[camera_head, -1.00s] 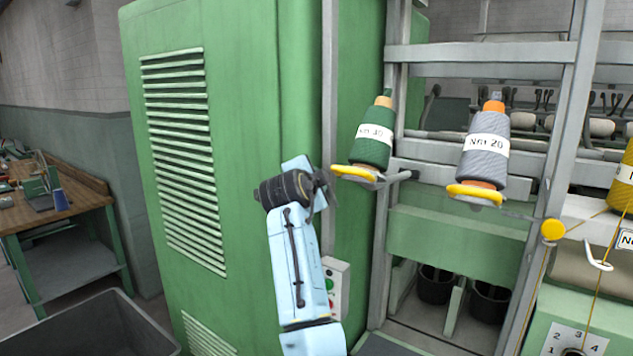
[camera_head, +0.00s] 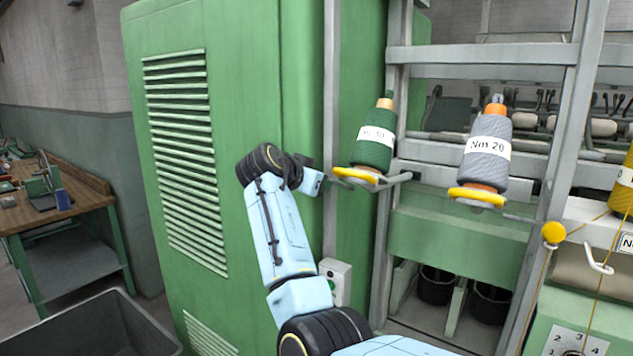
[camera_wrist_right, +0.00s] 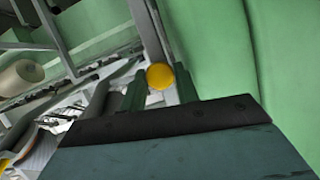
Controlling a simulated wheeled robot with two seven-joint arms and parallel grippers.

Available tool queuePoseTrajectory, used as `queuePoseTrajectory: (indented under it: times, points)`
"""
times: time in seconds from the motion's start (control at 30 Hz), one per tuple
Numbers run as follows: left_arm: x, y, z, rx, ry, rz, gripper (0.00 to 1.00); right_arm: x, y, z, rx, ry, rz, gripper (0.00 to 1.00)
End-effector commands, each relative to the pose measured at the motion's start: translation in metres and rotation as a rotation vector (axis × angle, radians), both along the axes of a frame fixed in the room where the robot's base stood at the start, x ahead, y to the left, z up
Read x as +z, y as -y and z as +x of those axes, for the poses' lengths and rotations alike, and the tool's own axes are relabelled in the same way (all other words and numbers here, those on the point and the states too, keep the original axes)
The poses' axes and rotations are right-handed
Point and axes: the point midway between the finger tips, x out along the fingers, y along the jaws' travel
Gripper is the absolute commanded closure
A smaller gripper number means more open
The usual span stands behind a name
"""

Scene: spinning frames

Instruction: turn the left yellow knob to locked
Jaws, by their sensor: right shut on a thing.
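The left yellow knob (camera_head: 357,175) is a round yellow disc at the foot of the green yarn cone (camera_head: 374,140). In the right wrist view a round yellow face, the knob (camera_wrist_right: 160,76), shows between my two finger tips. My right gripper (camera_head: 335,181) reaches it from the left and is shut on it; the fingers are small and partly hidden in the head view. Any locked marking is not readable. A second yellow disc (camera_head: 477,196) sits under the grey cone (camera_head: 487,150). My left gripper is not in view.
A large green machine cabinet (camera_head: 225,60) stands close behind my right arm. A grey upright post (camera_head: 331,90) and the metal rack frame (camera_head: 480,55) are near the knob. A small switch box (camera_head: 338,280) is low on the cabinet. A grey bin (camera_head: 95,325) is at lower left.

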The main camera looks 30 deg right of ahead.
Motion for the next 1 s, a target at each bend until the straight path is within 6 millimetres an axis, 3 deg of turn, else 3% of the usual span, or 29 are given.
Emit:
queuePoseTrajectory:
  times: [0.33,0.87,0.9,1.0]
  points:
    - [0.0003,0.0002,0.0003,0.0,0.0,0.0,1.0,-0.0014,-0.0004,0.0007,-0.001,-0.132,-0.052,0.92]
    - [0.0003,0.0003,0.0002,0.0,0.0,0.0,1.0,-0.002,-0.0005,0.0009,0.0,-0.156,-0.061,0.92]
    - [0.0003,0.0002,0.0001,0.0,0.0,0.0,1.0,-0.002,-0.0005,0.0009,0.0,-0.156,-0.061,0.68]
    - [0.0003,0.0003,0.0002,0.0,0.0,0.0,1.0,-0.0018,-0.0005,0.0009,0.0,-0.155,-0.061,0.55]
